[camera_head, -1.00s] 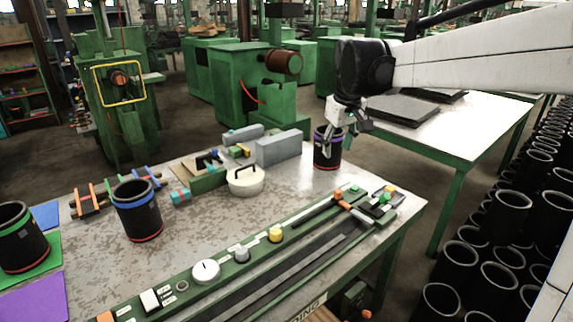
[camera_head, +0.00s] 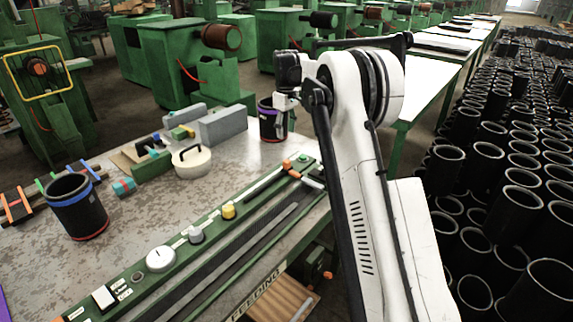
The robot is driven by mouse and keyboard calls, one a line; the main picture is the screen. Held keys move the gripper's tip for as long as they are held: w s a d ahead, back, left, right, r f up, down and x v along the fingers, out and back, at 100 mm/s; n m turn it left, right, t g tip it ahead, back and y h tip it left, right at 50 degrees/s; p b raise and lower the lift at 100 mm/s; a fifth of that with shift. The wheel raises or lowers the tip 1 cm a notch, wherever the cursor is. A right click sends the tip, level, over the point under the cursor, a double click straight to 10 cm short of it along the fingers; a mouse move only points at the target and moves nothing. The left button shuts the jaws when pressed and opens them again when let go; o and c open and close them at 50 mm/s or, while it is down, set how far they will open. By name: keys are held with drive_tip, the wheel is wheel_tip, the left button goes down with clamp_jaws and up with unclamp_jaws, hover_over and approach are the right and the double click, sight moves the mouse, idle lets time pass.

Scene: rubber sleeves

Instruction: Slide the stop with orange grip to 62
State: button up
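The green feeding rail (camera_head: 130,283) runs along the front edge of the metal table. An orange grip (camera_head: 287,165) shows at the rail's far right end, beside a light bar and a small green knob (camera_head: 303,158). Scale numbers near it are too small to read. My gripper (camera_head: 286,103) is at the upper middle, by the rim of a black sleeve with a purple band (camera_head: 273,122). It is beyond the orange grip and apart from it. My arm hides part of it; its fingers are not clear. My arm also covers the table's right corner.
On the rail are a white dial (camera_head: 160,259), a grey knob (camera_head: 196,234) and a yellow knob (camera_head: 229,211). A white round lidded pot (camera_head: 191,161) and a grey block (camera_head: 222,125) stand behind. A blue-banded sleeve (camera_head: 77,206) is at left. Many black sleeves (camera_head: 520,205) fill the right.

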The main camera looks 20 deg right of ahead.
sight(287, 161)
drive_tip(key=f, duration=1.5)
drive_tip(key=shift+w+d, duration=0.25)
drive_tip(key=shift+w, duration=0.05)
drive_tip(key=shift+c, duration=0.2)
clamp_jaws()
